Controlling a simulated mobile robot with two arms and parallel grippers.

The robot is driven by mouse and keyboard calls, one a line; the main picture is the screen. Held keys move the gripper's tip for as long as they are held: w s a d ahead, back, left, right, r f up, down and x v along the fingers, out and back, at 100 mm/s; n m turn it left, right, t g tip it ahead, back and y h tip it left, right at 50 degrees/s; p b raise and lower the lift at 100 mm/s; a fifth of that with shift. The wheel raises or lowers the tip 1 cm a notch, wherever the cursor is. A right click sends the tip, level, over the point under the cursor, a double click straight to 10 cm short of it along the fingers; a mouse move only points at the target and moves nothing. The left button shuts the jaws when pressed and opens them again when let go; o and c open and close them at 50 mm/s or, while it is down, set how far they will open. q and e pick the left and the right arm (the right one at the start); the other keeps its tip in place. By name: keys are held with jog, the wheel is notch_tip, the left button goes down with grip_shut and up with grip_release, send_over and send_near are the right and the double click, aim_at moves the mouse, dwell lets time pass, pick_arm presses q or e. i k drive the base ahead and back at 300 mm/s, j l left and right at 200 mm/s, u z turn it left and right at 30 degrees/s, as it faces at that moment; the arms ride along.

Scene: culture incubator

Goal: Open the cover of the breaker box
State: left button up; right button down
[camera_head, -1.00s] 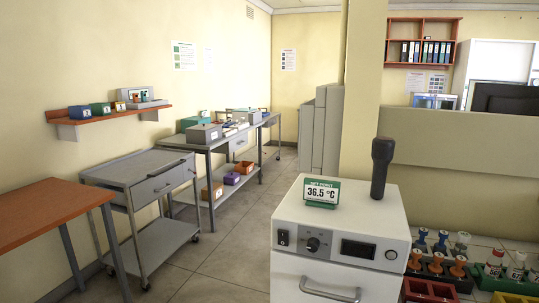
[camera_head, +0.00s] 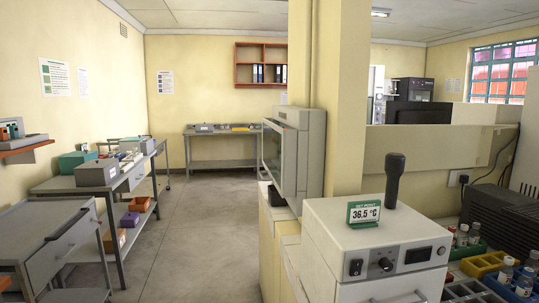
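I cannot make out a breaker box or its cover in this view. Neither of my grippers nor my arms is in view. A small grey box (camera_head: 97,173) stands on the left bench, but nothing marks it as a breaker box. A white incubator (camera_head: 340,236) with a "36.5 °C" sign (camera_head: 364,212) stands at the front right. It has a switch, a knob and a dark display on its front.
A grey cabinet (camera_head: 312,150) with a glass door stands by the pillar (camera_head: 343,100) in the middle. A grey cart (camera_head: 50,245) and a bench (camera_head: 75,182) line the left wall. The floor (camera_head: 195,235) between is clear. A bench (camera_head: 222,164) stands at the back.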

aim_at(285, 183)
jog(key=k+j+z, duration=0.1)
jog(key=j+z, duration=0.25)
jog(key=j, duration=0.3)
jog(key=i+j+z, duration=0.2)
jog(key=z, duration=0.2)
jog(key=i+j+z, duration=0.2)
jog(key=z, duration=0.25)
jog(key=j, duration=0.1)
